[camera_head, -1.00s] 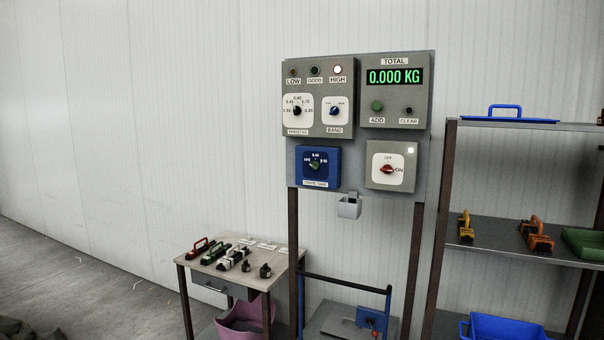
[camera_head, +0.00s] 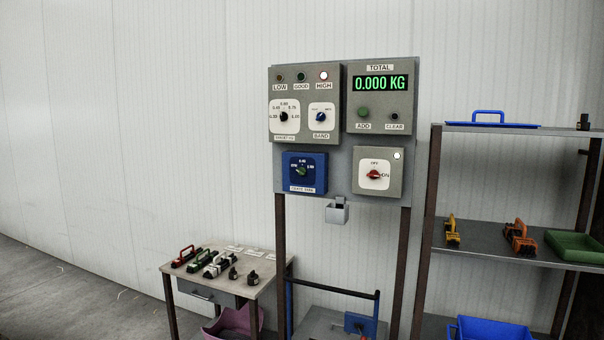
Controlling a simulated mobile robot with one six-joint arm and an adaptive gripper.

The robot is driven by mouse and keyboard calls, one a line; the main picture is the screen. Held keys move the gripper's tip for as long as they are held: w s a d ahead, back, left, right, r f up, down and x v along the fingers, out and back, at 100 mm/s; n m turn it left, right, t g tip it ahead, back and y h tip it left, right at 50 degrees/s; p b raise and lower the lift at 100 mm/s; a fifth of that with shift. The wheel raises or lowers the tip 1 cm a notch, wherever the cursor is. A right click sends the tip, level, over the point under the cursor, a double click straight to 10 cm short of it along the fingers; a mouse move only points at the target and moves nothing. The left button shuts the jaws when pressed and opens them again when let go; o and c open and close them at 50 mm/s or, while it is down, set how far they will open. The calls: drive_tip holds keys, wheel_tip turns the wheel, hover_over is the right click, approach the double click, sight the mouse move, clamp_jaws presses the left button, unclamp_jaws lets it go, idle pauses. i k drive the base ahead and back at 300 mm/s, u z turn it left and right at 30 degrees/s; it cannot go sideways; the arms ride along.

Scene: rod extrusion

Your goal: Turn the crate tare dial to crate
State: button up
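The crate tare dial is a green knob (camera_head: 302,171) on a blue box (camera_head: 305,185) at the lower left of the grey panel. A small label under it is too small to read surely. Numbers sit around the knob, but its exact setting cannot be told. The display (camera_head: 380,83) at the upper right of the panel reads 0.000 KG. My gripper is not in view, and nothing touches the dial.
A red switch (camera_head: 374,174) sits right of the dial. A small grey holder (camera_head: 337,212) juts out below the panel. A table (camera_head: 262,266) with several tools stands at lower left, a shelf (camera_head: 480,236) at right.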

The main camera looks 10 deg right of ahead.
sight(301, 171)
drive_tip(key=k, duration=0.65)
drive_tip(key=z, duration=0.35)
drive_tip(key=i, duration=1.7)
drive_tip(key=u, duration=0.55)
